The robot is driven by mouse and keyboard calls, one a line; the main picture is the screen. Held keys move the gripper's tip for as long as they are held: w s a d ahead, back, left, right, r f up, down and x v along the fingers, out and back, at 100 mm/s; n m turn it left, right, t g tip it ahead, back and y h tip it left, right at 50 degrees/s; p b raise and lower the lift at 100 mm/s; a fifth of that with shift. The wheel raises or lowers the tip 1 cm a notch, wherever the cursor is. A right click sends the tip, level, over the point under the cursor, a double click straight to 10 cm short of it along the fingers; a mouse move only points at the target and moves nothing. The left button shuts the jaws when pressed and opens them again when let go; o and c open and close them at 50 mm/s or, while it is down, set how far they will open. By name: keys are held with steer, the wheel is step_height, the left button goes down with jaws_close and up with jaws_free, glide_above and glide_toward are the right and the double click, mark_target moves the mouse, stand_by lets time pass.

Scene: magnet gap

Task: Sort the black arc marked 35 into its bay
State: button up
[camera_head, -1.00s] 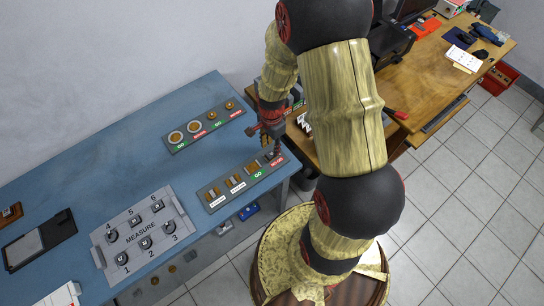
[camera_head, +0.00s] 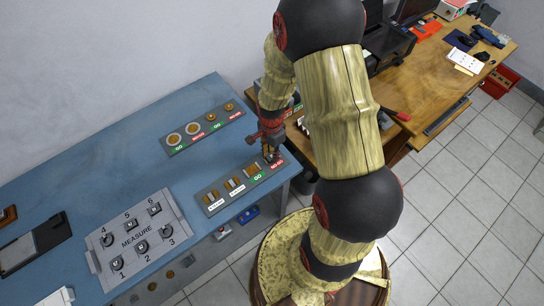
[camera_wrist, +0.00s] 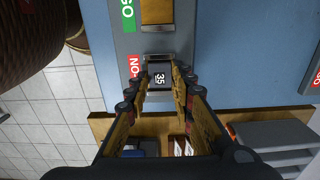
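The black arc marked 35 (camera_wrist: 159,80) is a small dark block with a white 35 label. In the wrist view it sits between my two fingertips, at the NO-GO end of the near gauge plate (camera_wrist: 128,50). My gripper (camera_wrist: 160,77) appears shut on it, with a finger close against each side. Whether the arc touches the plate is hard to tell. In the head view my gripper (camera_head: 271,157) is low at the right end of that plate, and the arc is too small to make out. A silver-edged slot (camera_wrist: 158,57) lies just beyond the arc.
A second gauge plate (camera_head: 202,128) with round gauges lies behind. The blue table's edge (camera_wrist: 225,106) runs close by my gripper. A wooden desk (camera_head: 430,70) stands at the right.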

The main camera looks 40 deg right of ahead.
jaws_close()
steer(key=shift+r+p, duration=1.9)
steer(key=shift+r, duration=0.65)
steer(key=shift+w, duration=0.1)
